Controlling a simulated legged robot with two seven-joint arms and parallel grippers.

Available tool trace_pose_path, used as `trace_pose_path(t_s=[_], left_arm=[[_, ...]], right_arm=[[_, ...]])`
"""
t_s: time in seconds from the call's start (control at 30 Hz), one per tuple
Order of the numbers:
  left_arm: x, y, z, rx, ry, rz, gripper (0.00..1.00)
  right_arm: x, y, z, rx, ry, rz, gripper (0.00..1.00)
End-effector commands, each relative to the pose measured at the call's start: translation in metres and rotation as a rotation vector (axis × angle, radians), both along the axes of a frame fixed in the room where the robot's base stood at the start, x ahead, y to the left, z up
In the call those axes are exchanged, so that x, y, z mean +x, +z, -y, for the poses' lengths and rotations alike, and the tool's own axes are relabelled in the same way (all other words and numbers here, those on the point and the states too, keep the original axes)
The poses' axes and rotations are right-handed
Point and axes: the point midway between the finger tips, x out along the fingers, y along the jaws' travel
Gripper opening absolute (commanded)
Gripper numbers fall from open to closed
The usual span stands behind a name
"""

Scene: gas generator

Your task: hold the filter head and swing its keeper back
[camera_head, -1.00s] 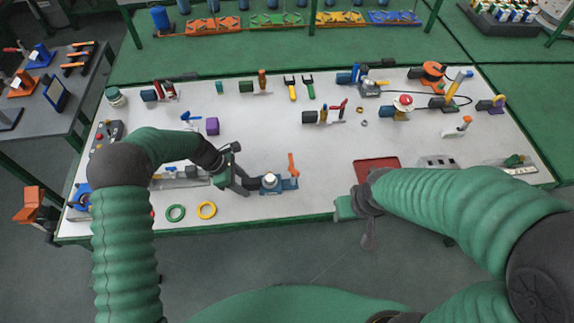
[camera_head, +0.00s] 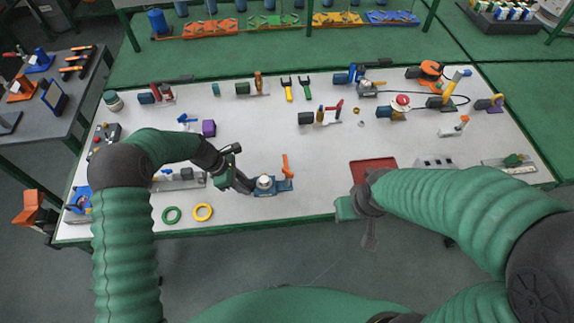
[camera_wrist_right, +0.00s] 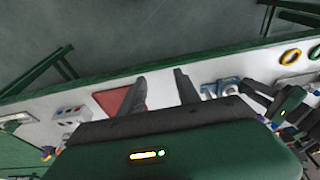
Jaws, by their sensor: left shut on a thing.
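The filter head (camera_head: 264,183) is a pale round piece on a blue base (camera_head: 284,185) near the front edge of the bench. An orange upright lever, which looks like the keeper (camera_head: 287,165), stands at the base's right end. My left gripper (camera_head: 250,186) comes in from the left and is shut on the filter head; its fingertips partly hide the contact. The blue base also shows in the right wrist view (camera_wrist_right: 222,87), beside my left arm. My right gripper (camera_wrist_right: 160,82) is open and empty, with its fingers apart. In the head view it hangs by the front edge (camera_head: 345,208).
A green ring (camera_head: 172,215) and a yellow ring (camera_head: 202,212) lie left of the blue base. A red tray (camera_head: 372,168) lies to its right, close to my right arm. The bench between keeper and tray is clear. Several fixtures stand farther back.

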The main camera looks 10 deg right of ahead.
Motion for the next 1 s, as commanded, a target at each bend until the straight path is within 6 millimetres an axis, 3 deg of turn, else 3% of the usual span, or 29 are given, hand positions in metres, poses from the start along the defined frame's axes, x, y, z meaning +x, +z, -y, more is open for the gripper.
trace_pose_path(t_s=[0.13, 0.23, 0.4, 0.5, 0.7, 0.87, 1.0], left_arm=[[0.001, 0.0, -0.001, -0.003, 0.0, 0.001, 0.0], [0.001, 0.0, -0.002, -0.003, 0.0, 0.001, 0.0], [0.001, 0.0, -0.003, -0.005, 0.001, 0.002, 0.0], [0.0, 0.001, -0.002, -0.003, 0.001, 0.002, 0.0], [-0.001, 0.001, -0.002, -0.002, 0.0, 0.001, 0.0], [-0.001, 0.001, -0.001, -0.001, 0.0, 0.001, 0.0], [-0.001, 0.0, -0.001, -0.003, 0.0, 0.001, 0.0]], right_arm=[[0.031, 0.005, -0.01, -0.012, 0.078, -0.021, 0.38], [0.072, 0.009, -0.028, -0.029, 0.2, -0.057, 0.38], [0.143, 0.009, -0.073, -0.061, 0.454, -0.134, 0.38], [0.173, 0.006, -0.099, -0.075, 0.588, -0.17, 0.38], [0.202, 0.001, -0.132, -0.089, 0.75, -0.213, 0.38], [0.205, -0.004, -0.137, -0.09, 0.779, -0.221, 0.38], [0.205, -0.022, -0.138, -0.09, 0.778, -0.224, 0.38]])
